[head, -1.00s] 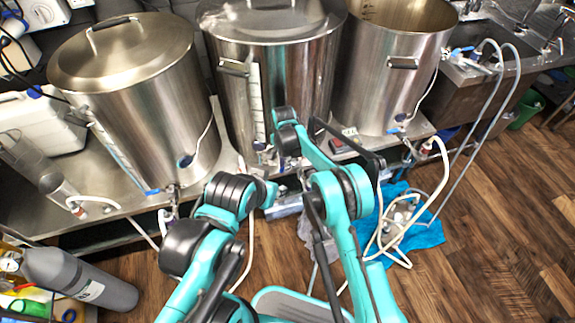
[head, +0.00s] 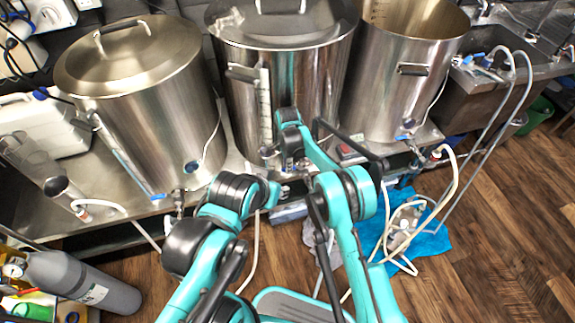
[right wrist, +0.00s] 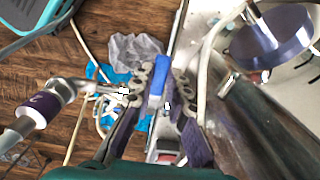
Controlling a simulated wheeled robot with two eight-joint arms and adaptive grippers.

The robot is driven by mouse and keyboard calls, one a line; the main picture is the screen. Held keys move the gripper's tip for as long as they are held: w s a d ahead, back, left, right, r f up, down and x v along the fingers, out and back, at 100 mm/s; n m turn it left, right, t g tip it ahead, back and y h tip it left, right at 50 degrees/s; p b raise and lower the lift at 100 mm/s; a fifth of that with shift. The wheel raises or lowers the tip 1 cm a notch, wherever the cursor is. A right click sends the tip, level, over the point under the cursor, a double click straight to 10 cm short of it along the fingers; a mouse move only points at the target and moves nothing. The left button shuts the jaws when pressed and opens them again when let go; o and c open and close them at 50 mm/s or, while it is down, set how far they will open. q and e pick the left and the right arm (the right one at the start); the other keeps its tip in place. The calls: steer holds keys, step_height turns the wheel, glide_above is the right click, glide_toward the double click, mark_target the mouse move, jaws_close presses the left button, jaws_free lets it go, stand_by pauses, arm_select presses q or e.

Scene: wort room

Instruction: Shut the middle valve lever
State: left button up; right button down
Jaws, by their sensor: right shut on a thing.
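The middle kettle (head: 310,85) is a tall steel pot with a lid, between two other kettles. Its valve is low on its front, mostly hidden behind my right arm in the head view. My right gripper (head: 288,160) is at that valve. In the right wrist view, the blue valve lever (right wrist: 157,88) lies between the fingers of my right gripper (right wrist: 160,85), which is shut on it. A metal fitting (right wrist: 85,88) with a purple-and-white hose end is beside the fingers. My left arm shows in the head view, but its gripper does not.
The left kettle (head: 150,100) and right kettle (head: 400,70) stand on the steel bench. Pale hoses (head: 455,170) hang at the right, over a blue cloth (head: 430,240) on the wood floor.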

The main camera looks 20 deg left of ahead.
steer(key=c, duration=1.5)
jaws_free()
steer(key=shift+r, duration=0.1)
step_height(320, 180, up, 12)
steer(key=shift+f, duration=0.1)
